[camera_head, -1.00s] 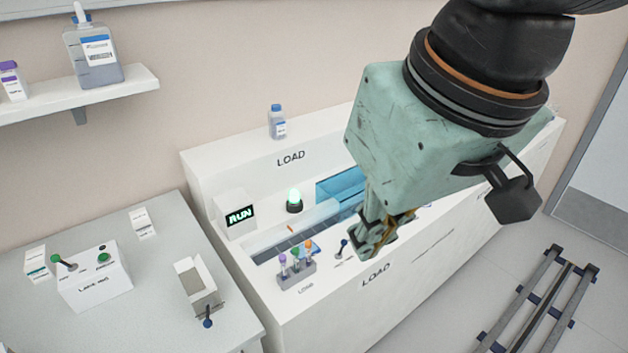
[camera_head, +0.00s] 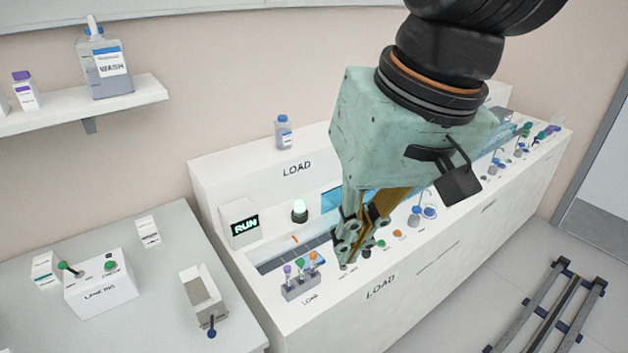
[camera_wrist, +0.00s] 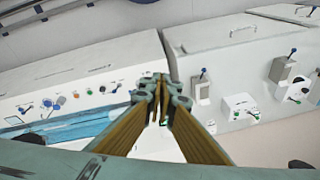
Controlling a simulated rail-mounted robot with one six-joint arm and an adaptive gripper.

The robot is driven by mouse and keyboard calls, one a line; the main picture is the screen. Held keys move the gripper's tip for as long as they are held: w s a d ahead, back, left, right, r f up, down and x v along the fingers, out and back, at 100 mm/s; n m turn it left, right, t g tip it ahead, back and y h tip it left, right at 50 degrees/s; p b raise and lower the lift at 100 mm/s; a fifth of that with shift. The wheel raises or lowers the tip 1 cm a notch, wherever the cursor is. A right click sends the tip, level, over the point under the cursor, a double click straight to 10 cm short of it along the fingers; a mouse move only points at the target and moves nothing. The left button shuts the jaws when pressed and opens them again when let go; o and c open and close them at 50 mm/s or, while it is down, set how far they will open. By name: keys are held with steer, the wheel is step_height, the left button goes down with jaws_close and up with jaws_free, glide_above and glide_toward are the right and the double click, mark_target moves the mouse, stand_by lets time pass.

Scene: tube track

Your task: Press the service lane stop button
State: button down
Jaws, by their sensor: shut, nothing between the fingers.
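My gripper (camera_head: 346,258) is shut and empty, pointing down over the front ledge of the white LOAD machine (camera_head: 330,316). In the wrist view its fingertips (camera_wrist: 160,88) are together. Just right of it on the ledge are a green button (camera_head: 381,244) and an orange button (camera_head: 398,234). In the wrist view a row with an orange one (camera_wrist: 76,95) lies left of the fingers. I cannot read which button is the service lane stop. The fingers hide part of the ledge.
A rack of capped tubes (camera_head: 301,288) stands just left of my fingers. Behind are a lit green lamp (camera_head: 299,210) and a RUN display (camera_head: 240,226). An open white box (camera_head: 204,298) stands on the left bench. A dark metal rail (camera_head: 549,312) lies on the floor at right.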

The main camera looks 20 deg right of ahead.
steer(key=w+d+f+m+t+y+p, duration=0.15)
steer(key=w+d+f+m, duration=0.3)
steer(key=w, duration=0.75)
steer(key=w+d+f+m+y+p, duration=0.1)
steer(key=w+d+f+m+y, duration=0.35)
steer(key=w, duration=0.75)
steer(key=m+t+h, duration=0.3)
steer(key=m+t, duration=0.1)
steer(key=m, duration=0.8)
glide_above(399, 233)
step_height(399, 233, down, 19)
steer(key=shift+r, duration=0.15)
steer(key=shift+f, duration=0.2)
steer(key=shift+f+b, duration=1.3)
steer(key=shift+f, duration=1.65)
steer(key=shift+f+b, duration=1.2)
steer(key=shift+b, duration=0.1)
steer(key=shift+f+b, duration=0.45)
steer(key=shift+f, duration=0.15)
